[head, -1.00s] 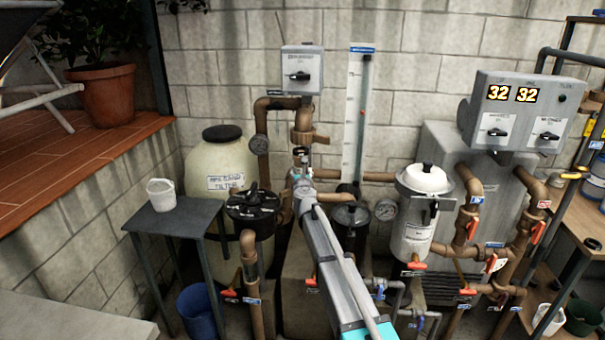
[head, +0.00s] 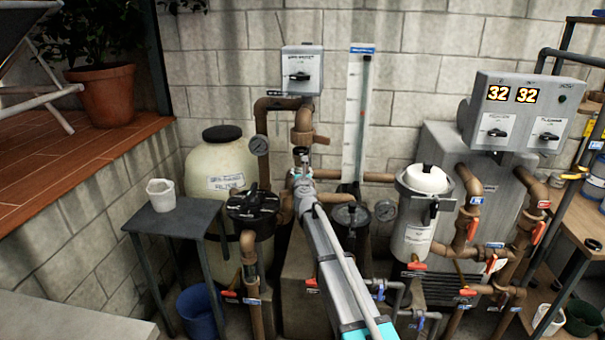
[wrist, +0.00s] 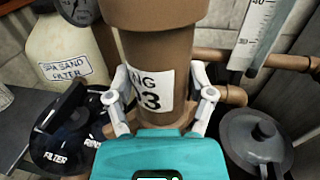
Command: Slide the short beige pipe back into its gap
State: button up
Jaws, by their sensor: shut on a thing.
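In the wrist view, my gripper (wrist: 161,78) has one finger on each side of a short brown-beige pipe (wrist: 148,50) and is shut on it. The pipe's lower end is hidden behind my gripper. In the head view, my gripper (head: 303,172) is below the brown vertical fitting (head: 302,125), and the held pipe is mostly hidden there.
A sand filter tank (head: 220,160) and a black-lidded filter (head: 253,205) stand to the left. A dark-lidded pump pot (head: 350,215) and a white-lidded canister (head: 420,210) stand to the right. A brown horizontal pipe (head: 365,177) and a gauge tube (head: 355,120) are close behind.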

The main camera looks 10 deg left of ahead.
jog(key=shift+w+d, duration=0.1)
jog(key=shift+w, duration=2.45)
dwell(2.0)
jog(key=shift+c, duration=1.1)
jog(key=shift+w+r, duration=0.1)
jog(key=shift+w, duration=0.05)
jog(key=shift+w, duration=0.15)
jog(key=shift+w+f+b, duration=0.2)
jog(key=shift+f+b, duration=0.1)
jog(key=shift+s, duration=0.1)
dwell(0.4)
jog(key=o, duration=1.2)
jog(key=shift+f, duration=0.1)
jog(key=shift+o, duration=0.2)
